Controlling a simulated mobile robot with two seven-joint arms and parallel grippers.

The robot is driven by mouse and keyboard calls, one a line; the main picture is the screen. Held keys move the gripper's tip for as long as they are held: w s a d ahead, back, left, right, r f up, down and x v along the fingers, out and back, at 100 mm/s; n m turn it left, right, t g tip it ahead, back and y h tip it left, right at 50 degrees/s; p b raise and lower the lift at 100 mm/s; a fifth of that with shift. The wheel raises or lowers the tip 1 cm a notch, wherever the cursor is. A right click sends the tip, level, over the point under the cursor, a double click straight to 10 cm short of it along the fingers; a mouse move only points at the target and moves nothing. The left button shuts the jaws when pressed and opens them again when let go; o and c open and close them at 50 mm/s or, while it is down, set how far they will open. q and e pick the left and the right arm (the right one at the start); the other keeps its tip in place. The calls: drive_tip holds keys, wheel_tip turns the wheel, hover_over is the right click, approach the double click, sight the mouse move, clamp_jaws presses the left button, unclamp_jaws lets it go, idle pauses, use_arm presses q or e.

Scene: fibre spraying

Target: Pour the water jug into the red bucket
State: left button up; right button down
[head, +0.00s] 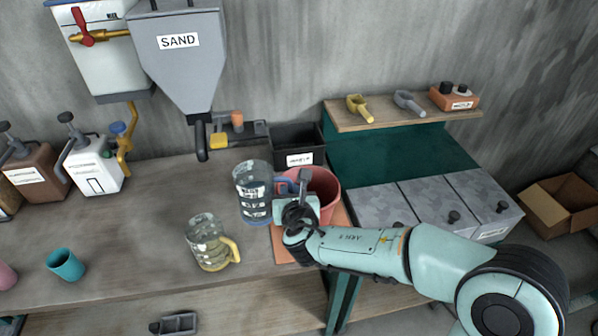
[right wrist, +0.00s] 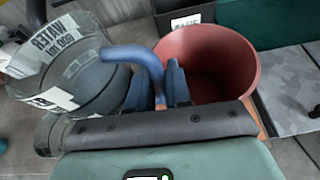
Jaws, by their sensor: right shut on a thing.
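The water jug (head: 252,192) is a clear jug with a blue handle and white labels. It stands left of the red bucket (head: 328,184) in the head view and looks close to upright there. In the right wrist view the jug (right wrist: 95,82) fills the left side, its label reading WATER. My right gripper (head: 300,192) is shut on the jug's blue handle, between the jug and the bucket. The bucket's open mouth (right wrist: 205,62) shows just right of the fingers, and its visible inside looks empty. I cannot tell whether the jug touches the bench. My left gripper is out of view.
A second clear jug with a yellow handle (head: 208,243) stands front left of the water jug. The bucket is on an orange mat (head: 284,247). A black bin (head: 292,138) is behind, grey lidded bins (head: 372,208) to the right. A teal cup (head: 65,264) stands far left.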

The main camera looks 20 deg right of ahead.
drive_tip(key=shift+w+r, duration=0.35)
drive_tip(key=shift+r, duration=0.05)
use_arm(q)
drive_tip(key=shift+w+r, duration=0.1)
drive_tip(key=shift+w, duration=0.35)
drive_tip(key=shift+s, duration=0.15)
use_arm(e)
drive_tip(key=shift+s+r, duration=0.1)
drive_tip(key=shift+s, duration=0.1)
drive_tip(key=shift+d, duration=0.1)
